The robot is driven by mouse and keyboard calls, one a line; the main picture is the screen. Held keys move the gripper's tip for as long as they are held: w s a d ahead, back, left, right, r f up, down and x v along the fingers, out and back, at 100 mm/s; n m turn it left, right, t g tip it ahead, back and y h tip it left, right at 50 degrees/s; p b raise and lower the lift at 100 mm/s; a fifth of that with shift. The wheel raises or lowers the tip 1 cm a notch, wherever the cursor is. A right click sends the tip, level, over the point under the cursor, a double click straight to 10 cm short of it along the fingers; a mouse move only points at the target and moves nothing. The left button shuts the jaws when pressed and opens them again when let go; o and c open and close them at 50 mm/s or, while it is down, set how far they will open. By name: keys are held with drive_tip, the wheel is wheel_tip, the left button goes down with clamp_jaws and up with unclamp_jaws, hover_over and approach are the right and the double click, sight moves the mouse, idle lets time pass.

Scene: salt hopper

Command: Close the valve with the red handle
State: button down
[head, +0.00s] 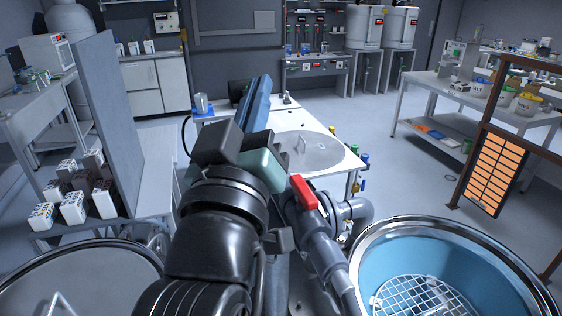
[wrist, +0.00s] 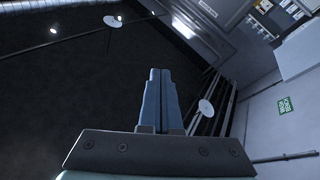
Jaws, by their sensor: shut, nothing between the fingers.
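The valve's red handle (head: 304,192) shows in the head view just right of my arm, on a grey pipe assembly (head: 322,240). The handle points up and to the left, roughly in line with the grey pipe below it. My gripper (head: 262,84) is raised above and left of the handle, apart from it. Its blue fingers also show in the wrist view (wrist: 159,78), pressed together with nothing between them. The wrist view shows no valve. My arm hides part of the pipework.
A blue tank (head: 372,262) with a white grate stands at the lower right. A round-lidded vessel (head: 90,275) is at the lower left. A white table with a round grey lid (head: 308,151) lies beyond the valve. Open floor (head: 395,180) is to the right.

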drive_tip(key=a+f+n+g+h+p, duration=0.1)
drive_tip(key=a+f+n+g, duration=0.1)
drive_tip(key=f, duration=0.5)
drive_tip(key=a+f+n+g+h, duration=0.2)
drive_tip(key=f+n, duration=0.2)
drive_tip(key=f, duration=0.4)
drive_tip(key=a+f+n+g+h+p, duration=0.1)
drive_tip(key=f+n+h, duration=0.1)
drive_tip(key=f, duration=0.5)
drive_tip(key=shift+w+a+f+n+g+p, duration=0.3)
drive_tip(key=shift+a+f+n+g+p, duration=0.1)
drive_tip(key=shift+n, duration=0.4)
drive_tip(key=shift+w+d+r, duration=0.1)
drive_tip(key=p, duration=0.3)
approach(292, 186)
drive_tip(key=w+a, duration=0.1)
drive_tip(key=w, duration=0.4)
drive_tip(key=shift+w+d+r+p, duration=0.15)
drive_tip(key=shift+d+p, duration=0.25)
drive_tip(key=shift+d, duration=0.7)
drive_tip(key=shift+w+d, duration=0.2)
drive_tip(key=shift+d, duration=0.45)
drive_tip(key=shift+w+f+m+h+b, duration=0.1)
drive_tip(key=shift+f+m+h+b, duration=0.2)
drive_tip(key=shift+h+b, duration=0.2)
